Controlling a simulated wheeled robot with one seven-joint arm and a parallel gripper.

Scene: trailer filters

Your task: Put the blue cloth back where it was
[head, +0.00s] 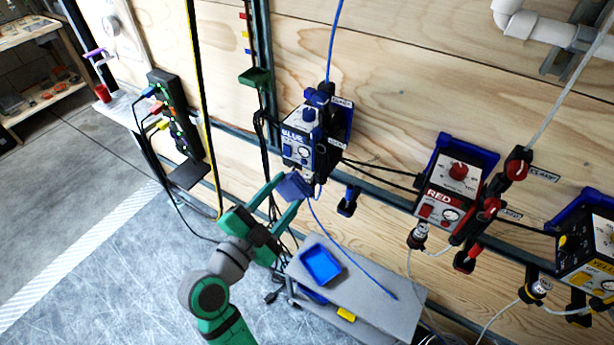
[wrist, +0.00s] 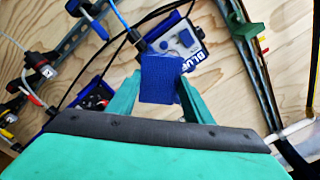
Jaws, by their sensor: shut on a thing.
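The blue cloth (wrist: 161,79) is a small dark blue square held between my gripper's green fingers. In the head view the cloth (head: 294,186) is at the fingertips, just in front of and below the box labelled BLUE (head: 299,146) on the wooden wall. My gripper (head: 285,192) is shut on the cloth. In the wrist view the cloth covers the lower part of the BLUE box (wrist: 178,42). I cannot tell whether the cloth touches the box.
A grey cart (head: 372,293) below carries a blue tray (head: 321,265). The box labelled RED (head: 446,189) and a yellow-labelled box (head: 590,250) hang to the right. A black power strip (head: 177,115) hangs left. Cables and a thin blue line hang around the BLUE box. Open floor lies left.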

